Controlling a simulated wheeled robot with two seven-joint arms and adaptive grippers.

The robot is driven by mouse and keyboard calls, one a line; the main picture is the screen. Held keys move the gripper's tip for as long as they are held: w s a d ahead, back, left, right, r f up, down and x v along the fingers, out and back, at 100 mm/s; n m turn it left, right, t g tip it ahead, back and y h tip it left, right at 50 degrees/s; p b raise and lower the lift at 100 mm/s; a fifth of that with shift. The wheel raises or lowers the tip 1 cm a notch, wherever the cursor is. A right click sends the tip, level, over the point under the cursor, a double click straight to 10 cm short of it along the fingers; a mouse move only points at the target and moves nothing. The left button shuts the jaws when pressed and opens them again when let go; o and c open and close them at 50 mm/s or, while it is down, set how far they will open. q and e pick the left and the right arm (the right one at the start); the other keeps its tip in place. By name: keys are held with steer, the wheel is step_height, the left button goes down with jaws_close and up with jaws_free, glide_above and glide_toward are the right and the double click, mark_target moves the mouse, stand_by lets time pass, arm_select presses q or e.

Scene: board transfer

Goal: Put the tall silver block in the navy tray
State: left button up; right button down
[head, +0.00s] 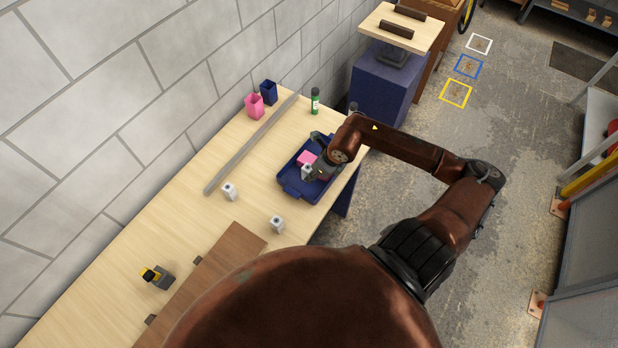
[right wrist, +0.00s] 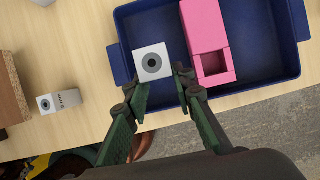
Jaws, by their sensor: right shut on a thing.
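The navy tray (head: 310,196) lies on the wooden table and also fills the upper part of the right wrist view (right wrist: 285,70). My right gripper (right wrist: 158,80) is shut on a silver-white block (right wrist: 152,62) with a dark round mark on its top face. The block (head: 306,172) appears over the tray's left part in the right wrist view; I cannot tell whether it touches the tray floor. A pink box (right wrist: 208,45) with an opening lies in the tray beside it. Two similar silver-white blocks stand on the table, one (head: 229,191) farther left and one (head: 277,224) nearer. My left gripper is out of view.
A grey bar (head: 250,145) lies along the table's wall side. Pink (head: 254,106) and navy (head: 269,92) cups and a green bottle (head: 315,101) stand at the far end. A brown board (head: 215,275) and a yellow-black item (head: 156,276) are at the near end.

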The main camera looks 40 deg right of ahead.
steer(key=shift+w+a+f, duration=0.25)
steer(key=shift+w+f, duration=0.7)
steer(key=shift+f, duration=0.15)
step_height(320, 180, down, 2)
steer(key=shift+f+p, duration=0.25)
steer(key=shift+p, duration=0.45)
steer(key=shift+f, duration=0.4)
steer(key=c, duration=2.1)
jaws_free()
steer(key=shift+f, duration=0.15)
steer(key=o, duration=0.5)
